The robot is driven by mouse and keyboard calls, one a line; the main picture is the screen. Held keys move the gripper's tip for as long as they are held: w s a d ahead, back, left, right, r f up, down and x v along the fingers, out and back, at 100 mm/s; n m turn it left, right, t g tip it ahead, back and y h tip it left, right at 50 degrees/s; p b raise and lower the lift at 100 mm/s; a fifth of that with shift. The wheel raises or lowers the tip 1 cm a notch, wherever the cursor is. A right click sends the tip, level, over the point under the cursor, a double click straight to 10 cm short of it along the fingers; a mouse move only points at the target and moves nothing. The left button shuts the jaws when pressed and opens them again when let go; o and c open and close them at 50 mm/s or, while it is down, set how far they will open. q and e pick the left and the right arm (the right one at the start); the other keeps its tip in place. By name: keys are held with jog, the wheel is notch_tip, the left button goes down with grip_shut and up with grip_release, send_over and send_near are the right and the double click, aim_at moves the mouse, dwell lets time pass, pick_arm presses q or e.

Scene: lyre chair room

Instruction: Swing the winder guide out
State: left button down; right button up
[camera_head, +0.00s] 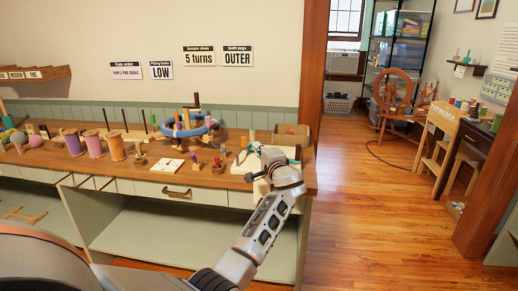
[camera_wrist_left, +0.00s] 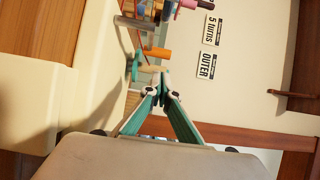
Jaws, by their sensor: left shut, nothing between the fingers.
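A cream-coloured device, seemingly the winder (camera_head: 294,154), stands at the right end of the workbench, partly hidden by my left arm. My left gripper (camera_head: 256,147) is over its left side, with teal fingers shut and empty. In the left wrist view the closed fingertips (camera_wrist_left: 163,75) point at a small tan piece (camera_wrist_left: 153,69); I cannot tell whether they touch it. An orange peg (camera_wrist_left: 157,52) and a teal part (camera_wrist_left: 135,66) are just beyond. I cannot make out which part is the guide. My right gripper is not in view.
A blue ring on a wooden stand (camera_head: 190,131) is left of the gripper on the bench. Small pegs, a white card (camera_head: 167,166) and large spools (camera_head: 94,145) stand farther left. An open cardboard box (camera_head: 292,132) is behind the device.

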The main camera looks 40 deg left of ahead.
pick_arm(q)
jog(key=d, duration=0.3)
jog(key=s+d, duration=0.1)
jog(key=d, duration=0.5)
jog(key=shift+s, duration=0.15)
jog(key=shift+d, duration=0.25)
